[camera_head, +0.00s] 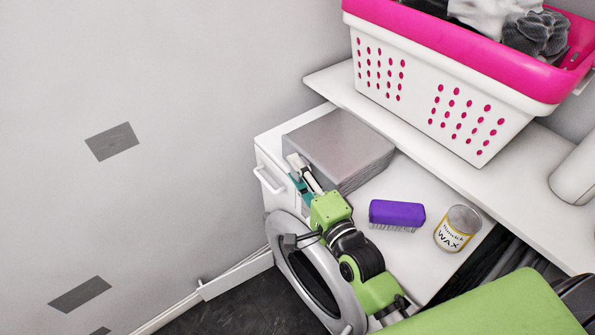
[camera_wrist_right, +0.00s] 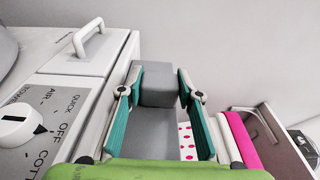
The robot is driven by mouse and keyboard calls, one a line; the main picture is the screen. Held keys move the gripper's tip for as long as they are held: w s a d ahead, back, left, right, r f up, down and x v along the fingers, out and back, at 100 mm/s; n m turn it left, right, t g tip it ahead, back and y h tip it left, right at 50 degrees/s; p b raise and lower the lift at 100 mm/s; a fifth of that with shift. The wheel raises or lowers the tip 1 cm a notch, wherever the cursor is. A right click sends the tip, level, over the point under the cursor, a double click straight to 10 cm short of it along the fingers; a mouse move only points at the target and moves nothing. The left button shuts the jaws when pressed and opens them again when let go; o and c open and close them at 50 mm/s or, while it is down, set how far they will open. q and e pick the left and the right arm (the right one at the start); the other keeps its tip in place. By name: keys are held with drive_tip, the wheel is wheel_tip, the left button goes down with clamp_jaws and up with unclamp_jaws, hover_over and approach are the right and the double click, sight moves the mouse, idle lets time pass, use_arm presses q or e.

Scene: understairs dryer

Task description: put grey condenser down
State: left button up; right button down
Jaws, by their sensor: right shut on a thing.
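The grey condenser (camera_head: 338,150) is a box at the back left of the white dryer top (camera_head: 372,255). I cannot tell whether it rests on the top or hangs just above it. My right gripper (camera_head: 303,172) is at the box's near left end, shut on it. In the right wrist view the teal fingers of my right gripper (camera_wrist_right: 163,107) stand on both sides of a grey block of the condenser (camera_wrist_right: 158,84). My left gripper is not in view.
A purple brush (camera_head: 397,213) and a wax tin (camera_head: 458,229) stand on the dryer top, right of my right arm. A white shelf with a pink-rimmed laundry basket (camera_head: 425,90) is behind. The dryer's round door (camera_head: 300,275) faces front. Bare top lies between condenser and brush.

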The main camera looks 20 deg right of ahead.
drive_tip(key=shift+r, duration=0.2)
drive_tip(key=shift+f, duration=0.15)
drive_tip(key=c, duration=1.5)
unclamp_jaws()
drive_tip(key=shift+f, duration=0.1)
drive_tip(key=shift+o, duration=0.2)
drive_tip(key=shift+s, duration=0.15)
drive_tip(key=s+d+b, duration=0.1)
drive_tip(key=s+d, duration=0.1)
drive_tip(key=s, duration=0.9)
drive_tip(key=shift+s+b, duration=0.3)
